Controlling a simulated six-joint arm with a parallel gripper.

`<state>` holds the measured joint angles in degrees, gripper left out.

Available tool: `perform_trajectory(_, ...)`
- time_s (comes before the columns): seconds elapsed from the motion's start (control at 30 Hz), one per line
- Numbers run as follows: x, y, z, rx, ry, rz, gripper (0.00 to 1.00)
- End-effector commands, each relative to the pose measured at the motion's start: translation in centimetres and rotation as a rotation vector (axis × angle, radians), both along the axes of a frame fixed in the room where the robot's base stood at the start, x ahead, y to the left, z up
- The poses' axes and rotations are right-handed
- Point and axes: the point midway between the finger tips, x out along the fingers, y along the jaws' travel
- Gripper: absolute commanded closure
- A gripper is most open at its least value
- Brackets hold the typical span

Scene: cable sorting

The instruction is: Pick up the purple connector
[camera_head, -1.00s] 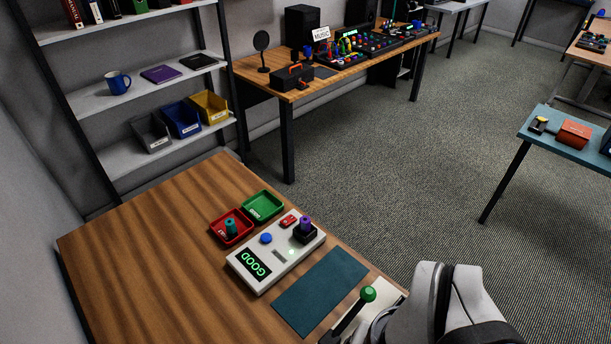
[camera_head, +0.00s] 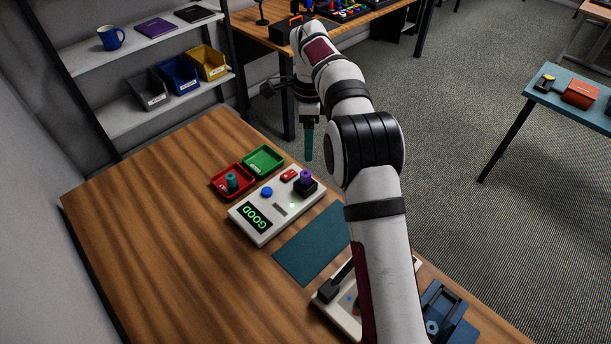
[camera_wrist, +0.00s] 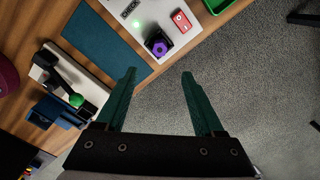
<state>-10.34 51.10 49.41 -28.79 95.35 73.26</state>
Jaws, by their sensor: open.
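The purple connector (camera_head: 306,176) stands upright in a black socket (camera_head: 305,187) at the right end of the white tester box (camera_head: 262,216). In the wrist view the purple connector (camera_wrist: 159,46) shows from above as a hexagonal top with a dark centre. My gripper (camera_head: 308,146) is above the table's right edge, up and apart from the connector. In the wrist view my gripper's green fingers (camera_wrist: 158,74) are spread with nothing between them, and the connector lies ahead of them.
The tester's display reads GOOD. A red tray (camera_head: 215,187) holding a teal connector (camera_head: 232,181) and a green tray (camera_head: 274,155) sit behind the tester. A teal mat (camera_head: 312,245) lies in front.

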Motion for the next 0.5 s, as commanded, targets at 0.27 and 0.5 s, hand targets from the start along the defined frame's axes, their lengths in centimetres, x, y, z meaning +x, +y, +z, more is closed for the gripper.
perform_trajectory(0.27, 0.0, 0.1, -5.0, 0.0, 0.0, 0.002, 0.3)
perform_trajectory(0.5, -0.2, 0.6, -9.4, 0.001, -0.001, 0.003, 0.3)
